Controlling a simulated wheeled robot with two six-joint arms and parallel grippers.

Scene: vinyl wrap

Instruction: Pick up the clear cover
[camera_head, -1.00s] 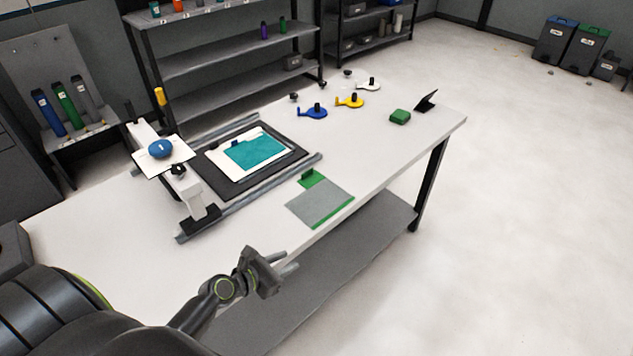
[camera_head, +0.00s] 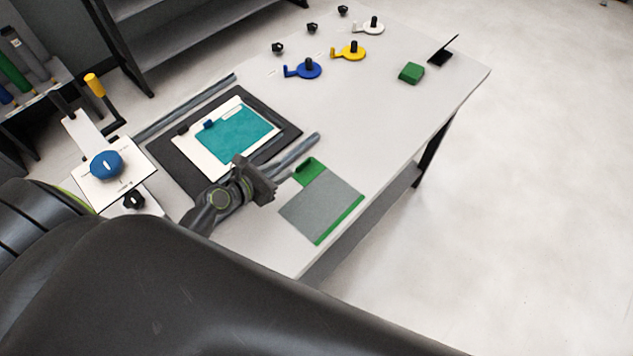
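A flat grey, see-through-looking sheet (camera_head: 320,208) with green along its edge and a green tab (camera_head: 308,170) lies on the table near its front edge. It may be the clear cover; I cannot tell for sure. My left gripper (camera_head: 276,181) is over the table, just left of this sheet and near the front rail. Its fingers look apart and empty, though they are small and dark here. It does not appear to touch the sheet. A teal sheet (camera_head: 238,135) on a white board lies on a black mat (camera_head: 280,113) behind the gripper. My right gripper is out of view.
Metal rails (camera_head: 300,150) flank the mat. A blue knob (camera_head: 107,164) sits on a white plate at left. Blue (camera_head: 309,69), yellow (camera_head: 350,52) and white (camera_head: 372,26) handled pieces, a green block (camera_head: 411,73) and a black stand (camera_head: 440,56) lie farther back. The table's right-middle is clear.

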